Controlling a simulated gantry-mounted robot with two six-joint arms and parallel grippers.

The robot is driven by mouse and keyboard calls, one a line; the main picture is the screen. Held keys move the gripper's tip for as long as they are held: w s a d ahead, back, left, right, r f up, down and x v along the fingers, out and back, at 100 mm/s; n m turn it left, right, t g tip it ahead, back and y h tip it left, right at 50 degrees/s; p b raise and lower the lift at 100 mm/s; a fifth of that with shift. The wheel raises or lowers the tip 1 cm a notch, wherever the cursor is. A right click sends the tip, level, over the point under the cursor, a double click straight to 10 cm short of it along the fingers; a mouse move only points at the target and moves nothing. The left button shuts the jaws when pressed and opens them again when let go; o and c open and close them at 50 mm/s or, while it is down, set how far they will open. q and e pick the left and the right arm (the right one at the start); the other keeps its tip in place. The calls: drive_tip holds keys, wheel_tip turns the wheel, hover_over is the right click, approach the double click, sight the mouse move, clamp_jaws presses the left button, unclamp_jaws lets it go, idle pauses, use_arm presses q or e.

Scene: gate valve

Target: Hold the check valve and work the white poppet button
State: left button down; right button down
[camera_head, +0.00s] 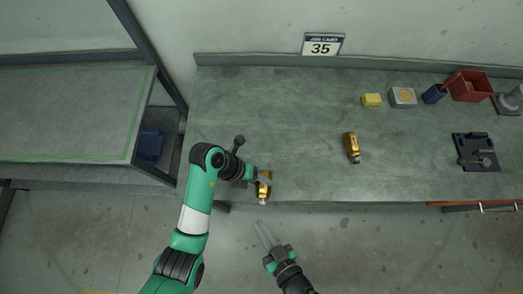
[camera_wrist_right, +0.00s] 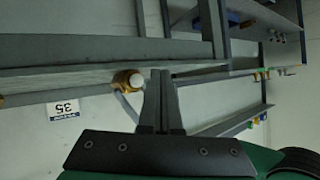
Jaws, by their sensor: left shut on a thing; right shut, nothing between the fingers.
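A brass check valve (camera_head: 263,192) is held by my left gripper (camera_head: 262,182) at the bench's front edge. Its end points toward the front, with a pale tip. In the right wrist view the valve (camera_wrist_right: 121,79) shows its round white poppet button (camera_wrist_right: 138,82), left of my fingertips. My right gripper (camera_head: 260,226) is shut and empty, in front of the bench edge and just below the valve in the head view. Its fingers (camera_wrist_right: 160,76) are together and apart from the button. The left fingers partly hide the valve.
A second brass valve (camera_head: 352,146) lies on the grey bench (camera_head: 300,105). Behind it are a yellow block (camera_head: 371,100), a grey box (camera_head: 403,97), a blue item (camera_head: 433,94) and a red bin (camera_head: 468,87). A dark fixture (camera_head: 476,151) stands right.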

drive_tip(key=s, duration=0.3)
drive_tip(key=shift+a, duration=0.1)
idle(0.5)
use_arm(q)
drive_tip(key=shift+c, duration=1)
unclamp_jaws()
